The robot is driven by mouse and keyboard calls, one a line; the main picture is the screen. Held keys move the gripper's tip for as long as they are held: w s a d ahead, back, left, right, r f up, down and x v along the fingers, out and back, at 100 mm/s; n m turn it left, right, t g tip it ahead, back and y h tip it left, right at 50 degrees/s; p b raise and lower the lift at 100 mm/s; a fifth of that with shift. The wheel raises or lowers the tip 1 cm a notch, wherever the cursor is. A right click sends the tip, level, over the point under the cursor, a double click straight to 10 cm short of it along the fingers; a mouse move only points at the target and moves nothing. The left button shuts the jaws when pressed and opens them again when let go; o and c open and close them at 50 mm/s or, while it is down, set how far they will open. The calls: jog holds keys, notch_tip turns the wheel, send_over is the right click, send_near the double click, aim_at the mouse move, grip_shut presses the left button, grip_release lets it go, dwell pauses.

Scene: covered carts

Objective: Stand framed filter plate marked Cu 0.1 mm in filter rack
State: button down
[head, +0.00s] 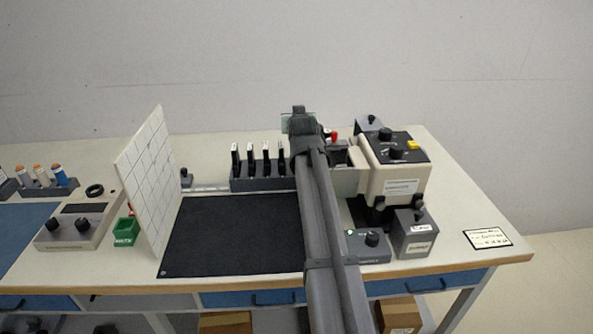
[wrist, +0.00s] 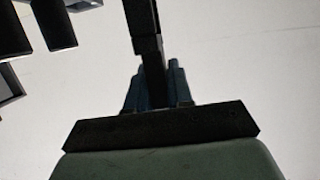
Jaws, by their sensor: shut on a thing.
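The filter rack (head: 262,184) is a dark block at the back edge of the black mat, with several framed plates standing upright in it. My gripper (wrist: 152,75) is shut on a thin dark framed plate (wrist: 147,22), seen edge-on in the wrist view. I take it for the Cu 0.1 mm plate; no marking on it can be read. In the head view my arm covers the gripper's fingers and the held plate, just right of the rack. It also covers the rack's right end. Dark parts at the wrist view's upper left may be rack or plates, too cropped to tell.
A cream device (head: 395,172) with a dark top stands right of my arm. A grey box (head: 414,236) and a small control box (head: 368,247) are in front of it. A white tiled panel (head: 149,175) stands left of the black mat (head: 230,240), which is clear.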

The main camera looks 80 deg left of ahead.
notch_tip(320, 180, down, 10)
jog(key=shift+r, duration=0.1)
dwell(0.4)
jog(key=c, duration=1)
grip_release()
jog(key=shift+d, duration=0.1)
jog(key=v, duration=1.2)
